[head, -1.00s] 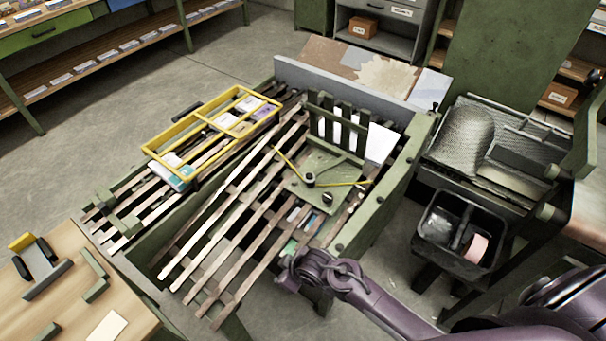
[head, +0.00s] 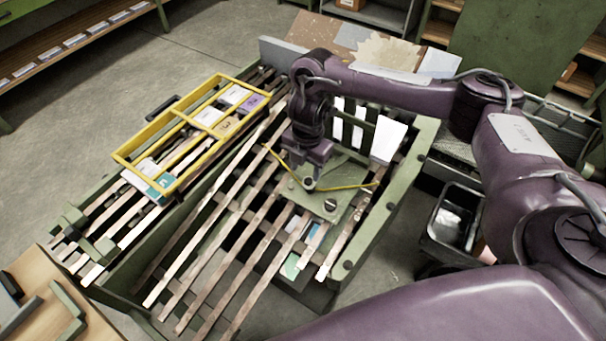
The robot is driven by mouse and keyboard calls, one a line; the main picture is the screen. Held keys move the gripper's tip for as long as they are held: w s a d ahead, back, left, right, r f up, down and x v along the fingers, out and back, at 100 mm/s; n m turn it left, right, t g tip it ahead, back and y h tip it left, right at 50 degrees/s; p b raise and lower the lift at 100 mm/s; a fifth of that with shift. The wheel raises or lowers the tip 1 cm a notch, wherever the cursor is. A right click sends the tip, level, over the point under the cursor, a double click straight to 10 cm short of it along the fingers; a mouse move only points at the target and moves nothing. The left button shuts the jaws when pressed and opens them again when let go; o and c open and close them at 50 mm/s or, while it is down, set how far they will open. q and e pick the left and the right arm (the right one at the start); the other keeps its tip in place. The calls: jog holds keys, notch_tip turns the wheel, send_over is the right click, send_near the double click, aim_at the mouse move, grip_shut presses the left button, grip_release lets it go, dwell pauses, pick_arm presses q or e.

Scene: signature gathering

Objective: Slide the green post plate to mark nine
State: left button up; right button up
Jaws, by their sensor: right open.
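The green post plate (head: 333,202) lies on the slatted bed of the green bench, with a dark knob (head: 309,184) and a screw head on top. A thin yellow band runs to either side of the knob. The plate's slatted upright (head: 358,134) is partly hidden behind my right arm. My right gripper (head: 310,165) is open, pointing down over the plate just behind the knob. I cannot tell whether it touches the plate. No mark number is readable near the plate. My left gripper is not in view.
A yellow divided tray (head: 122,156) with cards lies left of the plate. White cards (head: 389,138) stand by the upright. A black bin (head: 455,215) is at the right. Wooden slats (head: 232,220) run along the bench with gaps between them.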

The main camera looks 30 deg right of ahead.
aim_at(309, 180)
jog(key=shift+d+r, duration=0.1)
jog(key=shift+d, duration=0.35)
jog(key=shift+f, duration=0.3)
notch_tip(309, 180, down, 7)
jog(key=shift+r, duration=0.1)
jog(key=shift+c, duration=0.5)
grip_shut()
